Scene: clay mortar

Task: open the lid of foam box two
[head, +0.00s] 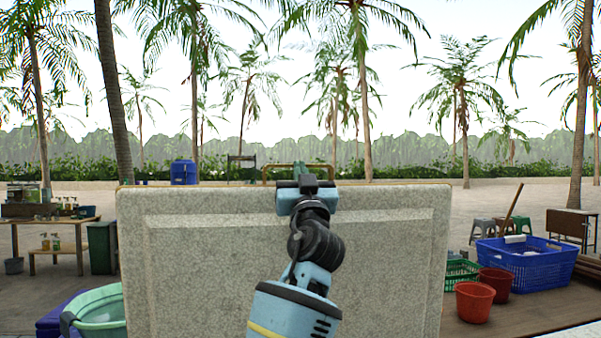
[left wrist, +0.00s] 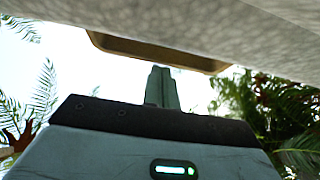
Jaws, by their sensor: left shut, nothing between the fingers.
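The grey speckled foam lid (head: 390,255) stands raised and nearly upright in front of me, filling the middle of the head view. It hides the box below it. A tan handle (head: 265,174) sticks up at its top edge, and it also shows in the left wrist view (left wrist: 135,50). My left gripper (head: 312,168) is at the lid's top edge by the handle. Its fingers are shut with nothing between them, and they show in the left wrist view (left wrist: 163,85) close to the handle. I cannot tell whether they touch it. My right gripper is not in view.
A green basin (head: 98,308) stands at the lower left. Red buckets (head: 474,302) and a blue crate (head: 527,262) stand at the right. A table with bottles (head: 55,222) is further left. Open sand lies behind the lid.

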